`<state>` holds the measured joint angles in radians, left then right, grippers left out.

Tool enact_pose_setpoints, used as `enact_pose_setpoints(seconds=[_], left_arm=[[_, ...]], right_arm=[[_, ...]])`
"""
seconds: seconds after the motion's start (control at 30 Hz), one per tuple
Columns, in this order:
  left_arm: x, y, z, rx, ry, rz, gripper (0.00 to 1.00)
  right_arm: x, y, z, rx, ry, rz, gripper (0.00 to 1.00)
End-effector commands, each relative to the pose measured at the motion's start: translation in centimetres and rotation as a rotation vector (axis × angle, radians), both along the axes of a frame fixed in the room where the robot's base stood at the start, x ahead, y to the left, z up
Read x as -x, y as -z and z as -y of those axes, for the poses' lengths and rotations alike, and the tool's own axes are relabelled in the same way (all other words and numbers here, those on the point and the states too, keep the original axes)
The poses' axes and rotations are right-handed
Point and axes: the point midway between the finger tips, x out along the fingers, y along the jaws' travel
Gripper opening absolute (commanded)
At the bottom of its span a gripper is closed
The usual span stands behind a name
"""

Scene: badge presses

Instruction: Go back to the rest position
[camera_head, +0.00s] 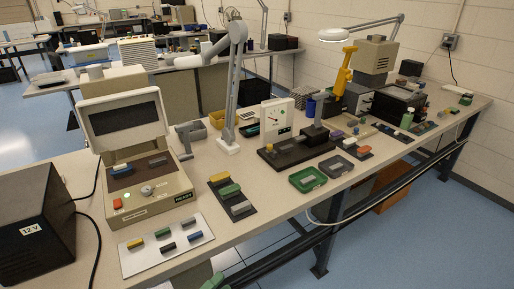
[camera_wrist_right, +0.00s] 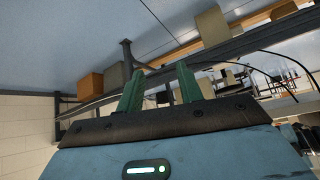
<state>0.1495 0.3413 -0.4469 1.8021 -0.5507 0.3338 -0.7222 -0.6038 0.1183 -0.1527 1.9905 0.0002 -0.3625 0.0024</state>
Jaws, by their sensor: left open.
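Only a small green tip of my left gripper (camera_head: 212,282) shows at the bottom edge of the head view, in front of the table's near edge. It is open, and nothing shows in it; most of it is out of frame. My right gripper (camera_wrist_right: 159,90) shows in the right wrist view with two green fingers apart and nothing between them. It is clear of the table, with the floor and table frame beyond. The right gripper does not show in the head view.
A black 12 V box (camera_head: 35,225) stands left.

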Motion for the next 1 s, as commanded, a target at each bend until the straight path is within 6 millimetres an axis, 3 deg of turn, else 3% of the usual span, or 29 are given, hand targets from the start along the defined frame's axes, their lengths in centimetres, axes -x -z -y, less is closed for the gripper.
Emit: enact_pose_setpoints(seconds=[0.27,0.4,0.6,0.77,1.0], left_arm=[[7.0,7.5,-6.0,0.470,-0.347,-0.692,0.52],[12.7,11.4,-8.7,0.706,-0.544,-1.001,0.52],[20.4,14.9,-10.9,0.956,-0.778,-1.298,0.52],[23.2,15.8,-11.5,1.042,-0.864,-1.390,0.52],[23.5,16.0,-11.5,1.051,-0.875,-1.402,0.52]], right_arm=[[-1.1,-2.0,0.1,0.003,0.000,0.036,0.36],[-2.1,-3.2,0.1,0.002,0.001,0.064,0.36],[-2.9,-4.2,0.2,0.002,0.002,0.088,0.36],[-3.1,-4.4,0.2,0.003,0.002,0.093,0.36],[-3.0,-4.3,0.2,0.003,0.002,0.091,0.36]])
